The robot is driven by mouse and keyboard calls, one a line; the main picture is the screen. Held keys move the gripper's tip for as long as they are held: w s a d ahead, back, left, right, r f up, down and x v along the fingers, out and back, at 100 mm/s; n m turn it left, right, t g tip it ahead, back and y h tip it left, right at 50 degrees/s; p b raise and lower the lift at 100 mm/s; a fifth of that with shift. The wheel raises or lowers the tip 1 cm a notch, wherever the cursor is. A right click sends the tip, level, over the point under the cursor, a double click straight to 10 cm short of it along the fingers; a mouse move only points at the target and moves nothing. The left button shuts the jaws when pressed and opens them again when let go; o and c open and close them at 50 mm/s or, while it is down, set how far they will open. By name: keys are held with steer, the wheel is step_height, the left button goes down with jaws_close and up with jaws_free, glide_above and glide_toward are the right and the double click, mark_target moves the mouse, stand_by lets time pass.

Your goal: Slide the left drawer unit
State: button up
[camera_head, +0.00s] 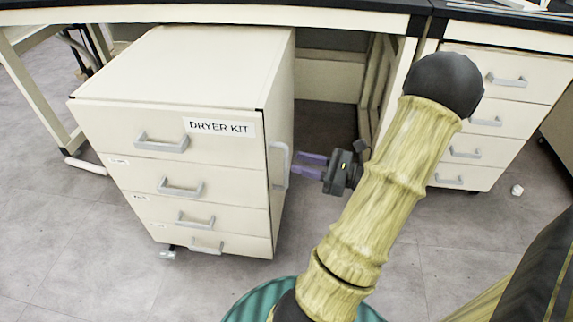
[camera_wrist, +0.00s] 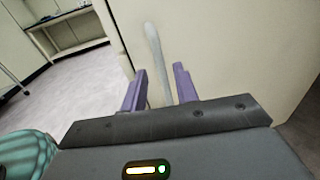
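The left drawer unit (camera_head: 185,80) is a cream cabinet on wheels with several drawers and a "DRYER KIT" label. It stands in front of the dark-topped bench. A grey side handle (camera_head: 280,165) is on its right side. My gripper (camera_head: 302,164) is at the right of the unit, with its purple fingers pointing at that handle. In the wrist view my gripper (camera_wrist: 158,85) is open, with a gap between the fingers. The side handle (camera_wrist: 154,50) shows ahead, its lower part between the fingers. I cannot tell whether the fingers touch it.
A second drawer unit (camera_head: 490,120) stands at the right under the bench (camera_head: 330,17). A bench leg (camera_head: 398,85) stands between the units. The open space under the bench lies right of the left unit. Grey floor (camera_head: 60,250) is clear at the front left. A small white object (camera_head: 517,190) lies on the floor at right.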

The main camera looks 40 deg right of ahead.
steer(key=b+x, duration=0.2)
steer(key=x, duration=0.3)
steer(key=shift+c, duration=0.2)
jaws_close()
